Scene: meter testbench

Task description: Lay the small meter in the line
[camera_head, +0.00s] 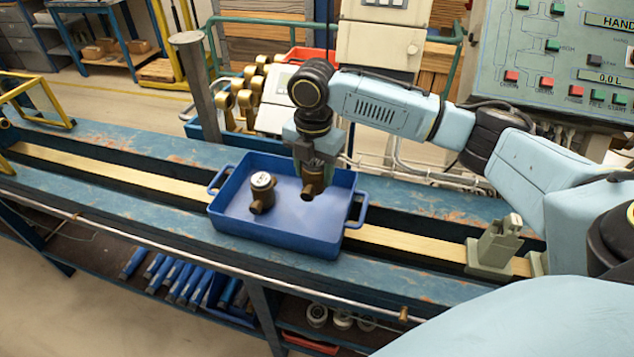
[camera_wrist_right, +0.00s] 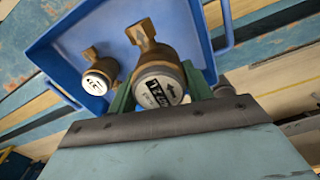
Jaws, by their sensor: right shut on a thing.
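My right gripper (camera_head: 315,164) points down over the blue tray (camera_head: 278,240). It is shut on a brass meter (camera_head: 313,184), whose round white face shows between the green fingers in the right wrist view (camera_wrist_right: 159,92). I cannot tell whether this meter touches the tray floor. A second brass meter (camera_head: 262,193) with a white face stands in the tray to the left; it also shows in the right wrist view (camera_wrist_right: 97,79). The held meter looks larger there but is nearer the camera, so I cannot tell which is smaller. My left gripper is not in view.
The tray sits across the bench channel with its pale strip (camera_head: 120,177). A grey-green clamp (camera_head: 492,247) stands on the line at right. Behind are a bin of brass meters (camera_head: 240,98) and a control panel (camera_head: 560,60). The strip between tray and clamp is clear.

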